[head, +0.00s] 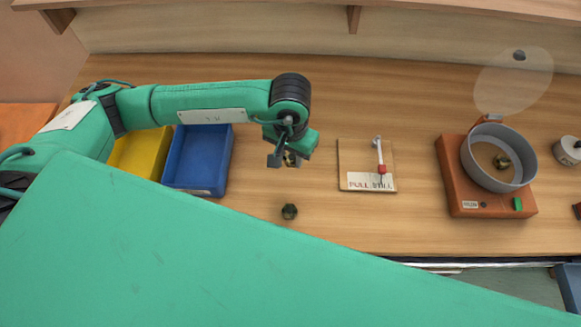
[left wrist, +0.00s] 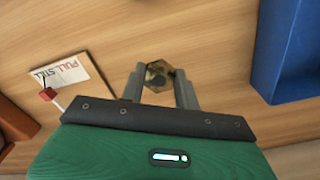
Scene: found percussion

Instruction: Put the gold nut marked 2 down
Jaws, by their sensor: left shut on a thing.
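My left gripper (head: 287,158) hangs over the wooden table, left of the middle of the head view. It is shut on a gold hex nut (head: 292,160), mostly hidden by the gripper there. In the left wrist view the gold nut (left wrist: 158,75) sits between the two grey fingers of the gripper (left wrist: 159,84), with bare wood beyond it. I cannot read a number on it. A darker hex nut (head: 289,211) lies on the table nearer to me. My right gripper is not in view.
A yellow bin (head: 140,152) and a blue bin (head: 198,160) stand left. A board (head: 354,180) with a red-and-white lever is right of the gripper. Farther right, a grey round pan (head: 499,182) on an orange base (head: 455,180) holds a nut. Bare wood surrounds the dark nut.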

